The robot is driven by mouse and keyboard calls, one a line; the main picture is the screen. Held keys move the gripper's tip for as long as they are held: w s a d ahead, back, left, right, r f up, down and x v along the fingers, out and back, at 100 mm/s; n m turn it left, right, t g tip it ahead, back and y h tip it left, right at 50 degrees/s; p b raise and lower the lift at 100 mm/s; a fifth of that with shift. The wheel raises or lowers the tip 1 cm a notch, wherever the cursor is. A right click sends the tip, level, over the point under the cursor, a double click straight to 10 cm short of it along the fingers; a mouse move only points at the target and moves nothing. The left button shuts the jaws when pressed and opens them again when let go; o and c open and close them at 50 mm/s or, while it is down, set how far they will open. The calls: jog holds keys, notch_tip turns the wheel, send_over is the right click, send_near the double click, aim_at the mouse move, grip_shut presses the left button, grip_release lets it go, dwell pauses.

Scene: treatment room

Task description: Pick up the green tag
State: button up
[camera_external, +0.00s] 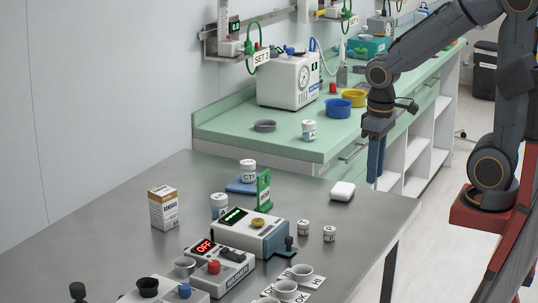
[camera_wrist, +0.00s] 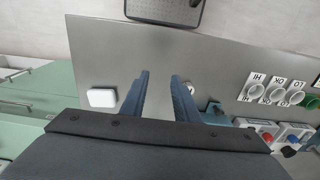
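A green upright tag-like piece (camera_external: 263,190) stands on the grey table, behind the white device with a green display. A pale label is on its face; I cannot read it. Green loops with white "SET 3" labels (camera_external: 261,57) also hang at the wall units, so I cannot tell for sure which is the task's tag. I cannot make out the upright green piece in the wrist view. My gripper (camera_external: 376,180) points down over the right edge of the table, to the right of the green piece and apart from it. In the wrist view its fingers (camera_wrist: 160,76) are apart with nothing held.
A white block (camera_external: 342,191) lies near the table's (camera_external: 110,205) far right corner. Small white jars (camera_external: 329,233) stand by the device (camera_external: 238,235). A box (camera_external: 163,208) is at left. A green counter (camera_external: 220,122) with a white machine (camera_external: 288,82) is behind.

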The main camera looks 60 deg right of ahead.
jog(key=r, duration=0.1)
jog(key=m+y+p, duration=0.4)
jog(key=m+p, duration=0.4)
jog(key=m, duration=1)
send_over(261, 186)
jog(key=d, duration=0.4)
jog(key=shift+d+p+x, duration=0.15)
jog(key=shift+p+x, duration=0.4)
jog(key=shift+x, duration=1.6)
jog(key=shift+d+p+x, duration=0.15)
jog(key=shift+p+x, duration=0.35)
jog(key=shift+x, duration=1.65)
jog(key=shift+d+p+x, duration=0.15)
jog(key=shift+p+x, duration=0.4)
jog(key=shift+x, duration=1.6)
jog(key=shift+f, duration=0.2)
grip_shut()
